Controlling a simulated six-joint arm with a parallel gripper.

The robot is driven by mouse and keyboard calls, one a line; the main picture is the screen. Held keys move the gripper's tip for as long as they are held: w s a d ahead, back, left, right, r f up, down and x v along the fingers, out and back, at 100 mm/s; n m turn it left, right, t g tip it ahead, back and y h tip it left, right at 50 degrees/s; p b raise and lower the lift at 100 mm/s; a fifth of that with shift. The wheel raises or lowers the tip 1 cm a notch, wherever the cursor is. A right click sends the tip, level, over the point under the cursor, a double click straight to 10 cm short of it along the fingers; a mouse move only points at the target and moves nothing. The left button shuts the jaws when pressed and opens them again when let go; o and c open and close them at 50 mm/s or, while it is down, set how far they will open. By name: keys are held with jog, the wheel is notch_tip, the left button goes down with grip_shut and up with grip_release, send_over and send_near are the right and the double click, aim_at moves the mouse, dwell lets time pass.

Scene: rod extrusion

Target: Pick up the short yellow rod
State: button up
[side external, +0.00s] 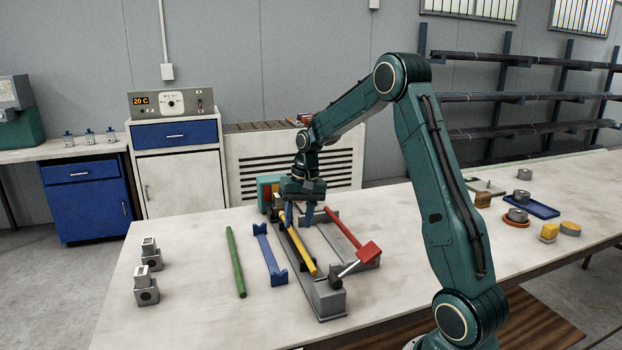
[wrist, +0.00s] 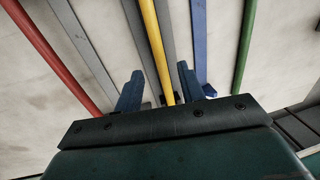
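The yellow rod (side external: 301,252) lies lengthwise along a grey fixture (side external: 331,301) on the table. In the wrist view the yellow rod (wrist: 156,50) runs between the two blue fingers of my gripper (wrist: 160,77). The fingers stand apart, with a visible gap on each side of the rod. In the side view my gripper (side external: 299,217) points down over the far part of the rod. The rod's far end is hidden behind my gripper and the fixture's parts. Whether the fingertips reach below the rod is hard to tell.
A blue bracket (side external: 270,256) and a green rod (side external: 235,262) lie left of the fixture. A red rod (side external: 344,228) and a lever with a red block (side external: 369,251) are to its right. Small metal blocks (side external: 146,292) stand at the left.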

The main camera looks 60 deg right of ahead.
aim_at(295, 235)
jog(key=shift+w+a+f, duration=0.1)
jog(key=shift+w+f, duration=0.05)
jog(key=shift+f, duration=0.7)
jog(key=shift+w+a+f, duration=0.1)
jog(key=shift+f, duration=0.75)
grip_shut()
